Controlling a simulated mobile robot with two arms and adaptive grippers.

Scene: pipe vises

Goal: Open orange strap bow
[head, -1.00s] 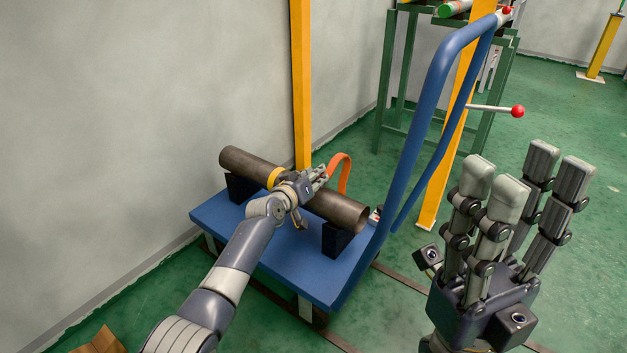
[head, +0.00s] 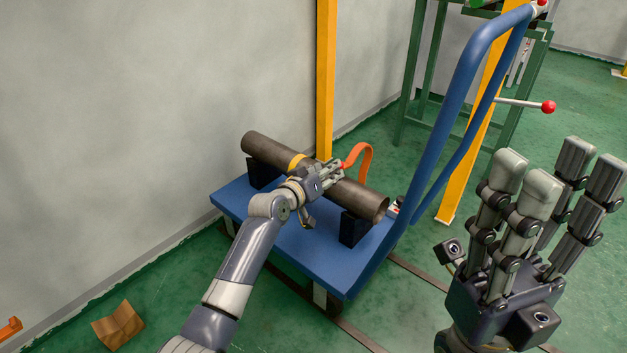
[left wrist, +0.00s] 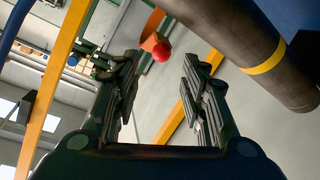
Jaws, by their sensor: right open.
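The orange strap bow (head: 366,158) arches up beside the dark pipe (head: 370,201), with a small red ball at its end near my left fingertips. My left gripper (head: 337,175) is over the pipe, close to the strap. In the left wrist view its fingers (left wrist: 162,85) are spread with nothing clearly between them. The strap (left wrist: 148,36) and red ball (left wrist: 161,52) show beyond the fingertips, between the two finger lines. Contact cannot be told. My right gripper (head: 553,190) is open and empty at the right, away from the cart.
The pipe lies on black supports (head: 354,230) on a blue cart (head: 300,252) with a tall blue handle (head: 457,95). Yellow posts (head: 327,80) and a green frame (head: 412,75) stand behind. A brown cardboard piece (head: 118,325) lies on the floor at left.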

